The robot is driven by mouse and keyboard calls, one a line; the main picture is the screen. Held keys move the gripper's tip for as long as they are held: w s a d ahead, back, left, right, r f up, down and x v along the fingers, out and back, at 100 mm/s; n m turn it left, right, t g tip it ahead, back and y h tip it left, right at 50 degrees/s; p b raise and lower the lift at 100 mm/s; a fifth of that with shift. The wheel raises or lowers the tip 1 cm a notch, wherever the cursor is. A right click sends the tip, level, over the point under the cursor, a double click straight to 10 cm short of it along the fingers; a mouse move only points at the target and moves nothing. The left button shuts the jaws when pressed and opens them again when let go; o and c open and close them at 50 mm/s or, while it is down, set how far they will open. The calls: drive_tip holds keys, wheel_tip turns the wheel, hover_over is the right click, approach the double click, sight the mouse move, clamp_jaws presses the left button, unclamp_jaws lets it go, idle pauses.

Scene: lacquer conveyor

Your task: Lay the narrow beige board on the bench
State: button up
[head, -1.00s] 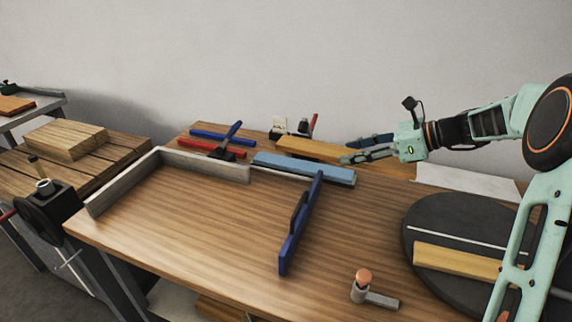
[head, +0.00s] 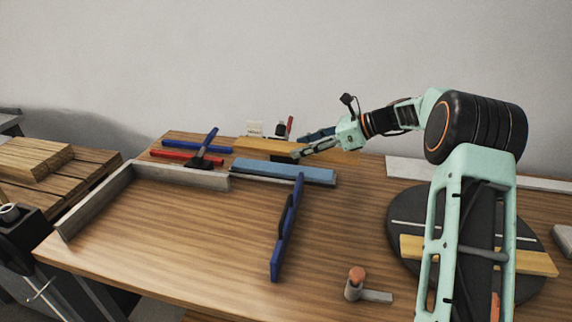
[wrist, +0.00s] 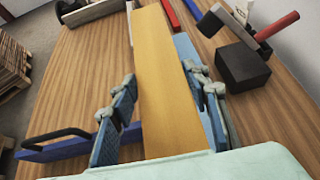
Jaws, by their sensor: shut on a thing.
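My gripper (head: 302,146) is at the back of the bench (head: 190,235), reaching left. It is shut on a narrow yellowish-beige board (head: 262,145). In the wrist view the board (wrist: 168,85) runs lengthwise between the two finger pads of my gripper (wrist: 160,78). It overlaps a light blue block, so part of that block is hidden. I cannot tell whether the board touches anything below. A second yellowish board (head: 530,262) lies on a dark round turntable (head: 402,222) at the right, partly hidden by my arm.
The light blue block (head: 285,172) lies near the board. A grey wooden rail (head: 95,200) edges the left side. Blue (head: 175,146) and red (head: 172,155) bars lie at back left. The front-left bench top is bare.

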hover_over(290, 169)
wheel_tip(290, 169, down, 7)
drive_tip(key=shift+s+a+r+b, duration=0.1)
drive_tip(key=shift+s+b, duration=0.05)
drive_tip(key=shift+b, duration=0.2)
drive_tip(key=shift+a+f, duration=0.1)
drive_tip(key=shift+f, duration=0.15)
drive_tip(key=shift+w+f, duration=0.2)
drive_tip(key=shift+f, duration=1.35)
drive_tip(key=shift+f, duration=0.15)
drive_tip(key=o, duration=1.5)
drive_tip(key=shift+d+r, duration=0.2)
drive_tip(key=v, duration=1.1)
drive_tip(key=shift+s+d+r+p, duration=0.15)
drive_tip(key=shift+s+d+p, duration=0.1)
drive_tip(key=shift+p, duration=0.1)
